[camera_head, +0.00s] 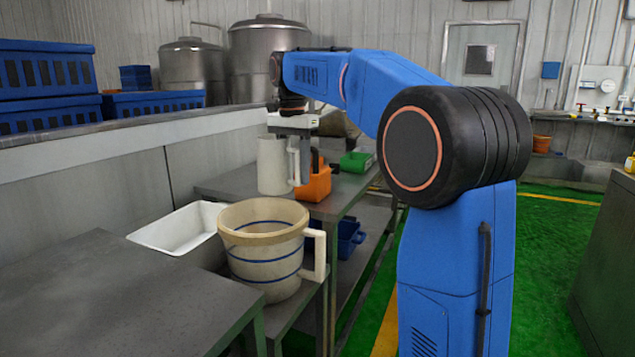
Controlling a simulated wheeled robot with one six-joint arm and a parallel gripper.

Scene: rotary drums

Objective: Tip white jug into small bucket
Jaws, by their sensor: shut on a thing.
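The white jug (271,168) hangs upright from my gripper (294,136), with its handle on the right side. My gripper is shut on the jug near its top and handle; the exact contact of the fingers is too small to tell. A cream bucket (263,267) with blue bands, a wide open mouth and a side handle on the right stands below and in front of the jug. The jug appears above the bucket's back rim, not tilted. The inside of the jug is hidden.
A white basin (152,237) is left of the bucket. An orange container (317,186) and a green bin (357,160) are on the table behind, close to the jug's right. A grey tabletop (120,300) in front is bare. A low wall (110,175) runs along the left.

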